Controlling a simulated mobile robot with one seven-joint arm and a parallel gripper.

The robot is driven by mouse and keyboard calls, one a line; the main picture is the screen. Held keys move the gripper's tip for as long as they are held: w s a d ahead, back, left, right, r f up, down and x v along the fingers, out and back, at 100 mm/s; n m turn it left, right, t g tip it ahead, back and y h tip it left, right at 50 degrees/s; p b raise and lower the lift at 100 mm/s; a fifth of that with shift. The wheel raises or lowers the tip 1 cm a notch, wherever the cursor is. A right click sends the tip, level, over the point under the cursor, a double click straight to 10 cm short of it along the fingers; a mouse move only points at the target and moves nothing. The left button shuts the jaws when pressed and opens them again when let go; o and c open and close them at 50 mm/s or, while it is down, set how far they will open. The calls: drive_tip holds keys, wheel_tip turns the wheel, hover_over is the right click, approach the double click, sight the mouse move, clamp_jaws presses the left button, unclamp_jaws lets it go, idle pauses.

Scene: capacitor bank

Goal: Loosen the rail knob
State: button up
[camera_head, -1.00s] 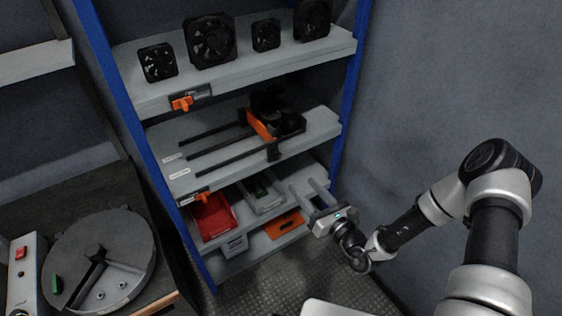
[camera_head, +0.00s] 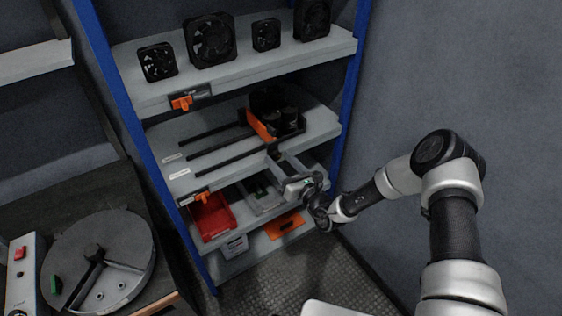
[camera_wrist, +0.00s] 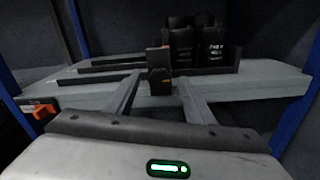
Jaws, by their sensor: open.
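The rail knob (camera_wrist: 159,74) is a small dark knob on an upright black block at the front edge of the middle shelf. In the head view the knob (camera_head: 275,149) shows just beyond my fingers. My gripper (camera_wrist: 160,84) is open, with one grey finger on each side below the knob in the wrist view. I cannot tell whether either finger touches it. In the head view my gripper (camera_head: 283,163) is at the front of the middle shelf. A tray with an orange front (camera_head: 260,126) holds black cylinders (camera_wrist: 198,45) behind the knob.
Dark rails (camera_head: 216,134) run along the middle shelf (camera_head: 215,170). Fans (camera_head: 210,40) stand on the shelf above. A red bin (camera_head: 212,216) and grey bins sit below. Blue posts (camera_head: 120,110) bound the rack. A round plate (camera_head: 105,265) is at left.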

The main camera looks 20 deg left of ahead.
drive_tip(key=c, duration=1)
drive_tip(key=shift+c, duration=0.2)
